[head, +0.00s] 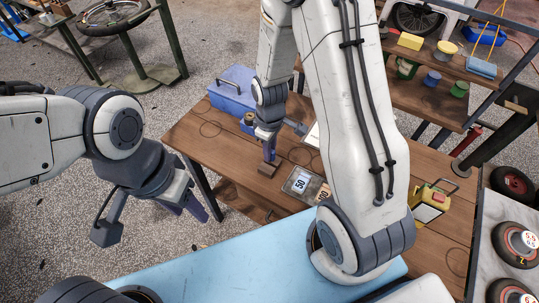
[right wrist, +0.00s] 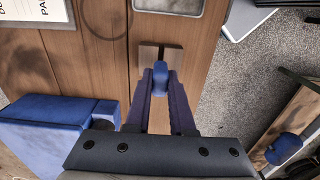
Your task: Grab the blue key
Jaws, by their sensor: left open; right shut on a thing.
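The blue key (right wrist: 160,78) stands between the fingertips of my right gripper (right wrist: 160,85) in the right wrist view. My right gripper is shut on the key's blue head. The key is over a small brown block (right wrist: 146,54) on the wooden workbench; I cannot tell whether its lower end is in the block. In the head view my right gripper (head: 268,152) points down at the block (head: 267,170), and its fingers hide the key. My left gripper (head: 184,207) is open and empty, off the left edge of the bench.
A blue toolbox (head: 231,92) stands on the workbench (head: 205,135), left of my right gripper. A tray with number labels (head: 302,186) lies to its right. A yellow-and-red case (head: 433,200) is at the bench's right. Shelves (head: 430,85) hold several small containers behind. My right arm covers mid-bench.

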